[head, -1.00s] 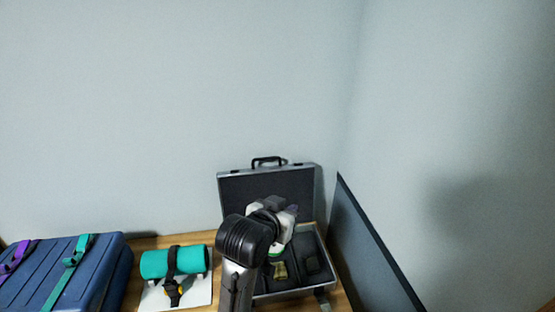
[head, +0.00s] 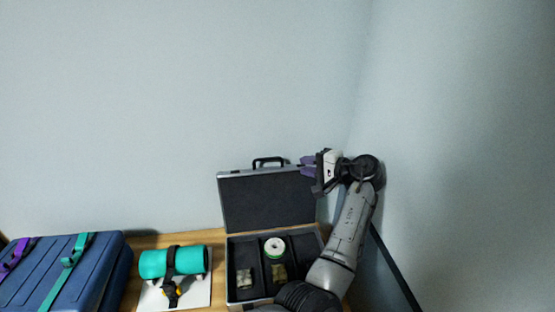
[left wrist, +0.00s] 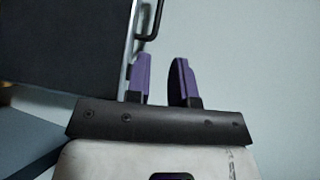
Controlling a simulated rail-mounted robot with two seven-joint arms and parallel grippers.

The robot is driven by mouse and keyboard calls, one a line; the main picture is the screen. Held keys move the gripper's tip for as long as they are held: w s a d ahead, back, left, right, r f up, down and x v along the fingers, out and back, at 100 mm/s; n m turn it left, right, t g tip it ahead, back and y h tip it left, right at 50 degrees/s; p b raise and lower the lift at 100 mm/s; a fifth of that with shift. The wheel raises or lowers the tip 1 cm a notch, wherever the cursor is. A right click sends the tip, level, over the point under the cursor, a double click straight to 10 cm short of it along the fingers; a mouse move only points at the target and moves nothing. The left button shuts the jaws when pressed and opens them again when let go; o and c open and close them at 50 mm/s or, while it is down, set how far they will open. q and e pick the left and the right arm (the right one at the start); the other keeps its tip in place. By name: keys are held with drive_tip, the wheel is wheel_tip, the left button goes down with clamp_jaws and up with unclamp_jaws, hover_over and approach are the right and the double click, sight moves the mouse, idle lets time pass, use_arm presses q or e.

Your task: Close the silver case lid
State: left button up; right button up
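The silver case (head: 231,270) stands open on the wooden bench. Its lid (head: 265,200) is upright against the wall, dark-lined with a silver rim and a black handle on top. My left gripper (head: 308,166), with purple fingers, is at the lid's upper right corner. In the left wrist view the fingers (left wrist: 162,80) are apart with only wall showing between them. The lid (left wrist: 65,40) is at the left there, its rim beside the left finger; I cannot tell whether they touch. My right gripper is not in view.
The case holds a white spool (head: 275,247) and small items in dark compartments. My left forearm covers its front right part. A teal roll (head: 172,262) on a white board and a strapped blue case (head: 70,270) lie to the left. A dark panel (head: 395,264) stands at the right.

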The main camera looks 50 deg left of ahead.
sight(268, 160)
use_arm(q)
drive_tip(key=shift+m, duration=0.6)
drive_tip(key=x, duration=1.4)
drive_tip(key=shift+d+f, duration=0.1)
drive_tip(key=shift+f, duration=0.05)
drive_tip(key=shift+c, duration=0.4)
clamp_jaws()
